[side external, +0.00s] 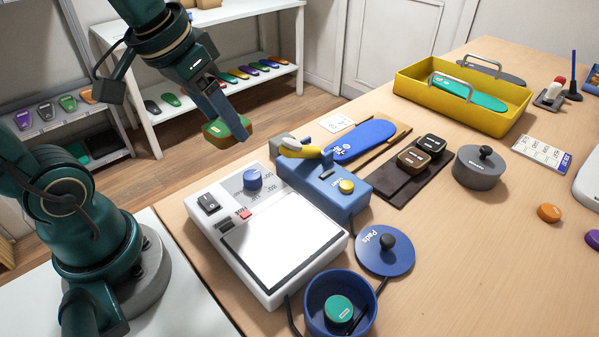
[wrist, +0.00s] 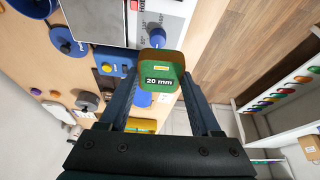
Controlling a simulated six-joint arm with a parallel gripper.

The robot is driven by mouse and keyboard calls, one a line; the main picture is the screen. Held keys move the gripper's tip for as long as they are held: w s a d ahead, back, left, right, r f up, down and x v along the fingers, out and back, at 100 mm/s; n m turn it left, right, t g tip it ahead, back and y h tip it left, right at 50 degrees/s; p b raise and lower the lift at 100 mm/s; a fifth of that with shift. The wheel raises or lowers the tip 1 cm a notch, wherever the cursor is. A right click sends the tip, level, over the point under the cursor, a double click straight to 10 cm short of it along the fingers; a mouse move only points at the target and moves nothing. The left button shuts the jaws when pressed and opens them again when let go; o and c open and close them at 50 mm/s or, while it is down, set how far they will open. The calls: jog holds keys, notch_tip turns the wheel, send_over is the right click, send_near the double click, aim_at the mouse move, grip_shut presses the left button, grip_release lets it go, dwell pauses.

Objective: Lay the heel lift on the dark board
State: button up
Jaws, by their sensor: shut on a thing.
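The heel lift (side external: 228,133) is a small block with a green top and brown sides. My gripper (side external: 224,118) is shut on it and holds it in the air, left of the dark board and beyond the white machine. In the wrist view the heel lift (wrist: 158,77) sits between the two fingers and its label reads "20 mm". The dark board (side external: 393,190) lies flat on the table right of the blue press. A brown-topped lift (side external: 413,158) and a black-topped lift (side external: 431,144) rest on its far part; its near part is bare.
A blue insole (side external: 362,140) lies beyond the press. A grey lidded pot (side external: 479,170) stands just right of the board. A yellow tray (side external: 408,90) is behind.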

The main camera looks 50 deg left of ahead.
jog(key=w+r+m+h, duration=0.1)
jog(key=w+r+m, duration=0.35)
jog(key=w, duration=0.75)
jog(key=m+h, duration=0.1)
send_over(395, 180)
jog(key=s, duration=0.2)
jog(key=shift+g, duration=0.3)
jog(key=f, duration=1.5)
jog(key=shift+w+a+f, duration=0.15)
jog(key=shift+w+a, duration=0.1)
jog(key=shift+f, duration=1.95)
jog(key=shift+f, duration=0.2)
jog(key=o, duration=1.3)
